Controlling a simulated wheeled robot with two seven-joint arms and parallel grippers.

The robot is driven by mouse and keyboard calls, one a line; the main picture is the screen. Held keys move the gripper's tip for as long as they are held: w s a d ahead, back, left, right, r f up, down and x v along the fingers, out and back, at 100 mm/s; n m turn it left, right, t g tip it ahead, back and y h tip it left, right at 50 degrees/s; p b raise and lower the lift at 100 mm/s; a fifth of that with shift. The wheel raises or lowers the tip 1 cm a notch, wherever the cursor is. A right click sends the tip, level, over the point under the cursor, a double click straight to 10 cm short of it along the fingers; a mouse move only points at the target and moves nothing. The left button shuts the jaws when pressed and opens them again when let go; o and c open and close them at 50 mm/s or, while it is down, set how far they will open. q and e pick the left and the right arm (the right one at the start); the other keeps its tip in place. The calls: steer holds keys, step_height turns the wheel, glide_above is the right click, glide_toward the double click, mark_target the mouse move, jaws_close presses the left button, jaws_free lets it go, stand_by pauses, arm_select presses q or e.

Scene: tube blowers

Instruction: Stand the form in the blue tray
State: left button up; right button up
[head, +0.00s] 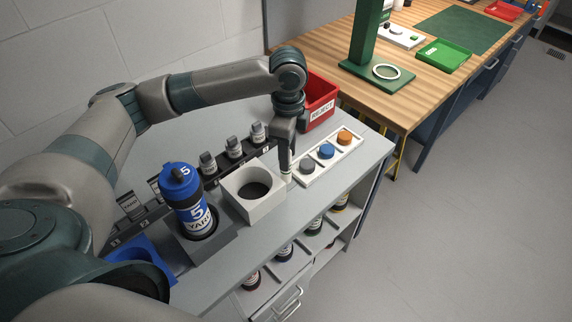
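The blue tray (148,250) is at the lower left of the counter, partly hidden behind my arm. I see nothing standing in its visible part. I cannot pick out the form for certain in this view. My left gripper (287,172) points down at the right edge of the white block with a round hole (262,207), beside the white strip with round caps. Its fingers are seen edge-on, so their gap and any thin thing between them cannot be made out. My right gripper is out of view.
A blue tube marked 5 (184,196) stands in a grey holder (212,246). A black rack (213,181) holds several small grey pieces. A white strip (352,152) bears grey, blue and orange caps. A red REJECT bin (319,100) stands behind. The counter's front edge drops to shelves.

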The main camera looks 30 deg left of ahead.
mark_target(286, 176)
arm_select(q)
steer(key=f, duration=0.3)
steer(key=shift+a+p, duration=0.25)
steer(key=shift+p, duration=0.15)
steer(key=shift+f, duration=0.25)
jaws_close()
steer(key=shift+r, duration=0.15)
